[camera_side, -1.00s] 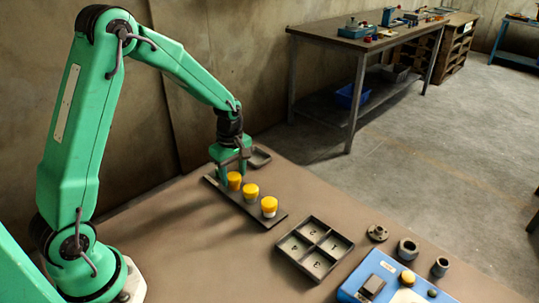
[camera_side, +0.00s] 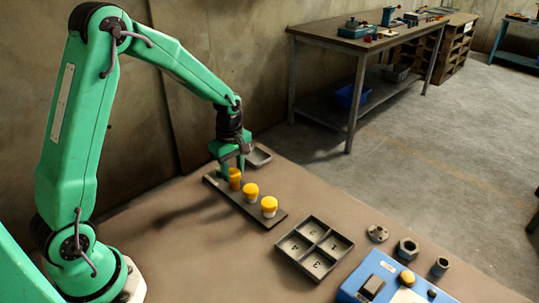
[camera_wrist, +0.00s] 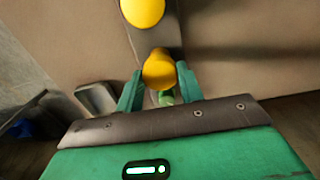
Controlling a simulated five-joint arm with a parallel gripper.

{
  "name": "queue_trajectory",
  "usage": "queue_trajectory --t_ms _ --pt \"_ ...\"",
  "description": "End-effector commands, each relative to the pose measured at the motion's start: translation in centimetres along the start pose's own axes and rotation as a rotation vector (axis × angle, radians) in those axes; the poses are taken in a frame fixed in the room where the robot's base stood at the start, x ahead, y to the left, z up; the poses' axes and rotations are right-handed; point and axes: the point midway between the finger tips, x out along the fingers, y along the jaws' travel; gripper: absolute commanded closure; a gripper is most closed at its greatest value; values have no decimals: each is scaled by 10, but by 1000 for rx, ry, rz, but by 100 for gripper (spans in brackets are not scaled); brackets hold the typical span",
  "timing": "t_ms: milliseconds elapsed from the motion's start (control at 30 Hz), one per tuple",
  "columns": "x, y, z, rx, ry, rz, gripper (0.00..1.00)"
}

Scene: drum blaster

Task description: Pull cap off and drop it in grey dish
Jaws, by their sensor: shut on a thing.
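Three yellow-capped pots stand in a row on a dark rack (camera_side: 225,196). My gripper (camera_side: 236,172) is at the far-left end of this row, closed on the yellow cap (camera_side: 235,179) there. In the wrist view that cap (camera_wrist: 159,70) sits between the green fingers. What is under the held cap is mostly hidden, and I cannot tell whether it is still seated. The middle cap (camera_side: 251,189) and near cap (camera_side: 269,204) sit on whitish pots. The grey dish (camera_side: 260,155) lies just behind the gripper and shows left of the fingers in the wrist view (camera_wrist: 97,98).
A divided dark tray (camera_side: 291,247) lies right of the rack. Round metal parts (camera_side: 378,233) and a blue box with a yellow button (camera_side: 407,279) lie farther right. The brown tabletop is clear behind the tray. Another workbench (camera_side: 350,42) stands behind.

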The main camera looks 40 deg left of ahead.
Motion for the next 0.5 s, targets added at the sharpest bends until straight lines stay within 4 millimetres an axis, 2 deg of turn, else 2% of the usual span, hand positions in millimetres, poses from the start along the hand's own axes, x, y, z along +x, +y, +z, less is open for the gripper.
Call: queue_trajectory --t_ms 500 --pt "-15 0 0 0 0 0 86"
